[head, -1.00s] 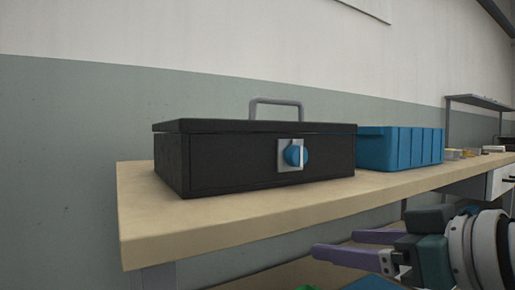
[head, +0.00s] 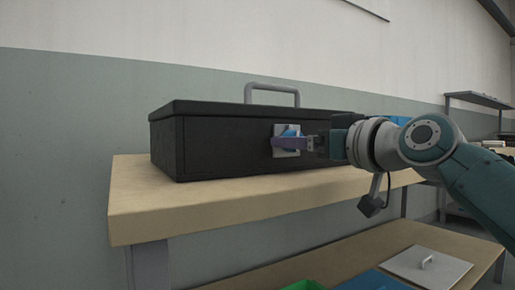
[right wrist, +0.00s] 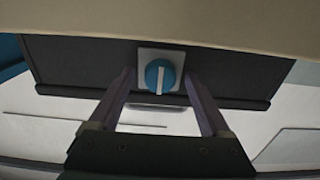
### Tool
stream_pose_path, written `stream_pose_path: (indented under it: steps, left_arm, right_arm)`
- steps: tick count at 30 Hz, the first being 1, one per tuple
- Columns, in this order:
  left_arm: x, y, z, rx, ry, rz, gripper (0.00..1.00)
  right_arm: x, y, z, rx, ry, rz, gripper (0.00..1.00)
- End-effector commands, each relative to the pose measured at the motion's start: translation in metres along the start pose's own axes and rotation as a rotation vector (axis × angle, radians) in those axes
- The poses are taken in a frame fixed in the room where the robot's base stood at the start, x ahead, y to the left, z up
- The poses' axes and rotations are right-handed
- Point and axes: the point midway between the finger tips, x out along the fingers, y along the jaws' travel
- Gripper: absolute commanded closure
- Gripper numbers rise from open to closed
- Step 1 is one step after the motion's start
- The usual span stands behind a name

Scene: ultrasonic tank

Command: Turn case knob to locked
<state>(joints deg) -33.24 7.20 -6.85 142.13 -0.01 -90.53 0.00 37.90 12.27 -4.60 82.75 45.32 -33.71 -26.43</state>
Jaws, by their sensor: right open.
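The black case (head: 225,150) sits shut on the wooden table, with a grey handle (head: 272,88) on its lid. On its front a blue round knob (head: 289,131) sits on a pale square plate (head: 284,150), partly hidden by my right gripper's fingers in the head view. In the right wrist view the knob (right wrist: 151,76) carries a white bar that stands about vertical in the picture. My right gripper (right wrist: 160,82) is open, its purple fingers on either side of the knob with visible gaps. My left gripper is out of view.
The wooden table (head: 135,205) ends close in front of the case. A blue bin (head: 392,119) stands right of it, mostly behind my right arm. A lower shelf (head: 300,258) holds a grey lid with a handle (head: 420,272) and green and blue items.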

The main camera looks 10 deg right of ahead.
Motion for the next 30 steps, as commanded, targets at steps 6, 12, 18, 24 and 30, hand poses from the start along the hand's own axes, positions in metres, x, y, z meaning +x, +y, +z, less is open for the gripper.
stream_pose_path:
  steps: [6, 12, 18, 24, 30]
  left_arm:
    - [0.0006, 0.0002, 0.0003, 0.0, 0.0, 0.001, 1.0]
    - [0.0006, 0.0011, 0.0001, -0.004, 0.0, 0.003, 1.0]
    - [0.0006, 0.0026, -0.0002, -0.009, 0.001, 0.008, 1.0]
    - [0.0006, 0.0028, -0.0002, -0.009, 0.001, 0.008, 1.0]
    - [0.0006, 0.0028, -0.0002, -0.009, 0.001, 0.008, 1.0]
  right_arm:
    - [0.0023, -0.0005, -0.0005, 0.0, 0.0, -0.001, 0.18]
    - [0.0021, -0.0004, -0.0004, 0.0, 0.0, -0.001, 0.31]
    - [0.002, -0.0003, -0.0003, 0.0, 0.0, -0.001, 0.53]
    - [0.0019, -0.0002, -0.0002, 0.0, 0.0, 0.0, 0.76]
    - [0.0019, -0.0002, -0.0002, 0.0, 0.0, 0.0, 0.98]
